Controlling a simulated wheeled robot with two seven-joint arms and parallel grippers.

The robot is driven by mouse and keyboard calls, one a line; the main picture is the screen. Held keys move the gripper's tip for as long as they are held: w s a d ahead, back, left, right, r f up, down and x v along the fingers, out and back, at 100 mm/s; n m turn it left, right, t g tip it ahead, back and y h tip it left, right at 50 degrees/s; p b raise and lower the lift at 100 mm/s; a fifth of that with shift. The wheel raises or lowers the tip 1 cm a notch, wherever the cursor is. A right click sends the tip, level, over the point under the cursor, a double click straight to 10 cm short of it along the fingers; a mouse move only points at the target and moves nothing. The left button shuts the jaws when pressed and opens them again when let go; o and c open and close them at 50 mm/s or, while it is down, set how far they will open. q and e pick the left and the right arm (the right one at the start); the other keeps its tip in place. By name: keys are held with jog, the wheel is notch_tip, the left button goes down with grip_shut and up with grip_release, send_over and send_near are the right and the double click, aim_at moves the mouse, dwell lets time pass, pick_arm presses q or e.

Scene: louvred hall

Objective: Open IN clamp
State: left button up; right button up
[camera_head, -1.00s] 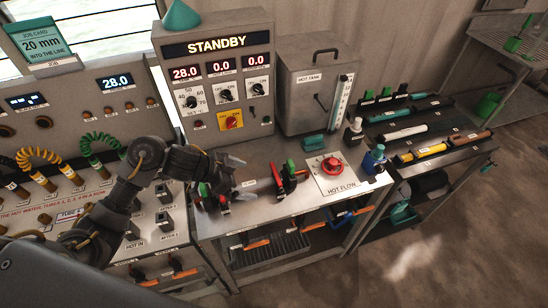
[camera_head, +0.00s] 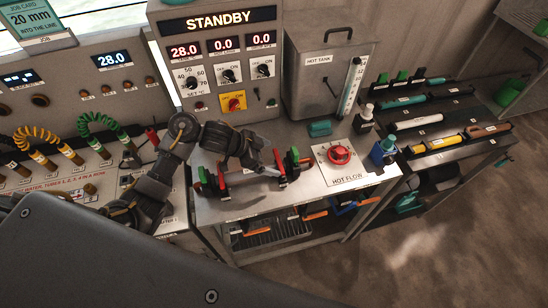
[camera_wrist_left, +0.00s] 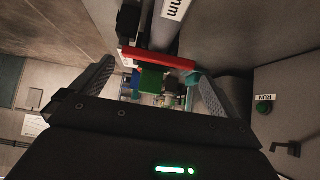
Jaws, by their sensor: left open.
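Two small clamps with red levers and green parts stand on the steel bench top: a left clamp (camera_head: 211,183) and a right clamp (camera_head: 292,164). I cannot read which one is marked IN. My left gripper (camera_head: 268,166) is just left of the right clamp, over the bench, and hides part of what lies behind it. In the left wrist view the open fingers (camera_wrist_left: 153,88) spread either side of a red lever (camera_wrist_left: 160,59) and a green block (camera_wrist_left: 152,78). I see no contact with the lever. My right gripper is out of view.
The control box (camera_head: 215,60) reading STANDBY and the hot tank (camera_head: 315,80) stand behind. Coiled yellow and green hoses (camera_head: 100,122) are at left.

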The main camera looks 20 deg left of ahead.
aim_at(279, 162)
pick_arm(q)
jog(key=shift+w+d+f, duration=0.2)
jog(key=shift+d+f, duration=0.25)
jog(key=shift+w+d+f, duration=0.1)
jog(key=shift+d+f, duration=0.1)
jog(key=shift+f, duration=0.05)
jog(key=shift+d+f, duration=0.1)
jog(key=shift+f, duration=0.05)
jog(key=shift+w+f, duration=0.1)
jog(key=shift+w, duration=0.05)
jog(key=shift+c, duration=0.3)
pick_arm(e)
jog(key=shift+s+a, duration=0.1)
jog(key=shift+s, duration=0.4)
